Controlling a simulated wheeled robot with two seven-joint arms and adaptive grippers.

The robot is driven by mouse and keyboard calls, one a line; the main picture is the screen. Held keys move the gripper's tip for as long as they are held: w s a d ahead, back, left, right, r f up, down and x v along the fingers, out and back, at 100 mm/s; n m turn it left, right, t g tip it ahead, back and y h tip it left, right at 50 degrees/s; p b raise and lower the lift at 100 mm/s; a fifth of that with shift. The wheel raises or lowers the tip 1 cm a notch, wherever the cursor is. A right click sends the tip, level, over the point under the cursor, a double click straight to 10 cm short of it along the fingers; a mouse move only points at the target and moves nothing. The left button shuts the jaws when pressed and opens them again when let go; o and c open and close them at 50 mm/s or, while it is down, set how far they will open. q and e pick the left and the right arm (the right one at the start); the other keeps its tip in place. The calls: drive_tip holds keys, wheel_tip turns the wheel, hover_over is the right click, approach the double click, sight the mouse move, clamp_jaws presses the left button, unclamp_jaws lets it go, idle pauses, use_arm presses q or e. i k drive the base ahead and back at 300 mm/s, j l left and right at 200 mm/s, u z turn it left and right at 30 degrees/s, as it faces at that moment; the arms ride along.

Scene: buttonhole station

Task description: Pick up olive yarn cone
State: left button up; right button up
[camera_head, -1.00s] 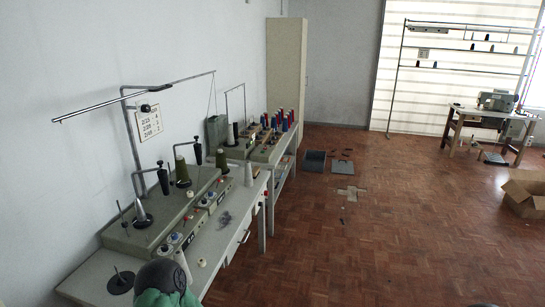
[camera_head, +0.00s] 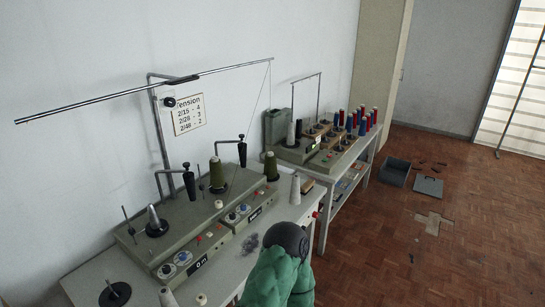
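An olive yarn cone (camera_head: 217,174) stands upright on a winding machine (camera_head: 190,236) on the table by the left wall. A second, smaller-looking olive cone (camera_head: 270,167) stands at the far right end of the same machine. Both are free of any gripper. Neither of my grippers shows in the view. A green shape with a dark round cap at the bottom middle looks like part of my own arm; it covers some of the table's front edge.
A grey cone (camera_head: 154,221) and a pale cone (camera_head: 295,188) stand nearby. A metal rod (camera_head: 110,94) reaches above the machine. A second table behind holds red and blue spools (camera_head: 363,122). The parquet floor (camera_head: 400,260) at right is mostly open.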

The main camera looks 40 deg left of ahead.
sight(216, 174)
drive_tip(key=i, duration=1.95)
drive_tip(key=i+u, duration=0.3)
drive_tip(key=u, duration=0.15)
drive_tip(key=i+l+u, duration=0.15)
drive_tip(key=u, duration=0.25)
drive_tip(key=i+l+u, duration=0.25)
drive_tip(key=u, duration=0.2)
drive_tip(key=i, duration=0.1)
